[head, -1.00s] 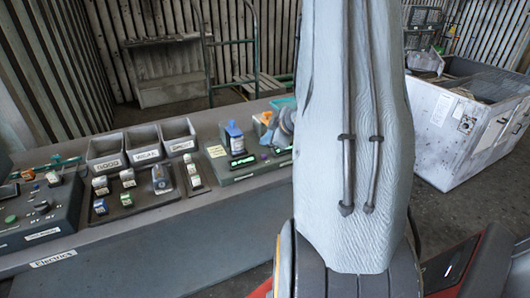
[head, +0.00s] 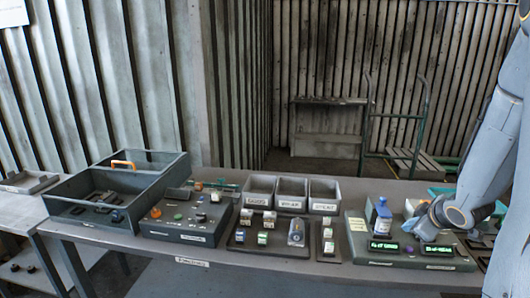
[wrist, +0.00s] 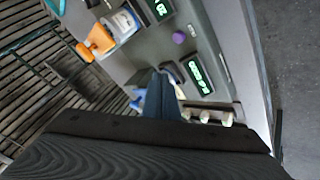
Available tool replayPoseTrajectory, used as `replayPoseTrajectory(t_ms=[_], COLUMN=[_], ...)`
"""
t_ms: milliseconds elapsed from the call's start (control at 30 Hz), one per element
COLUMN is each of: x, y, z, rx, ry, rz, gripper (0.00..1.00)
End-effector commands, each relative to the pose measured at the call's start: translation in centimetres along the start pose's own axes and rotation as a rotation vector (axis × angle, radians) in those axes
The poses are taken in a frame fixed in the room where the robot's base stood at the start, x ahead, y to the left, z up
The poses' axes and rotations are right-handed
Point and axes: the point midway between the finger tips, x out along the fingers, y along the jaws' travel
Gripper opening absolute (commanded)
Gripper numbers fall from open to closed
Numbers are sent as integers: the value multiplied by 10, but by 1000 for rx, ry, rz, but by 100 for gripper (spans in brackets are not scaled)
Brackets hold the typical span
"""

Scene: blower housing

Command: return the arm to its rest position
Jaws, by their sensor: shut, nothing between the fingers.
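My arm (head: 492,160) stands at the right edge of the head view, blue-grey, and bends down to a rounded part over the right end of the bench.
The bench carries three labelled bins (head: 292,192), a dark tray of small parts (head: 262,250), a blue bottle (head: 381,217), a control box (head: 187,217) and an open-topped grey box (head: 85,213). A green-framed cart (head: 400,150) stands behind. The bench's front strip is mostly clear.

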Motion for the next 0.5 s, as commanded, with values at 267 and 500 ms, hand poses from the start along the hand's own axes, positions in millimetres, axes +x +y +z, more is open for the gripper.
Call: replayPoseTrajectory(t_ms=[267,500], x=[-17,-66], y=[-112,-243], z=[-57,-73], rx=[275,514], ry=[-237,-442], rz=[-58,-190], gripper=[0,0])
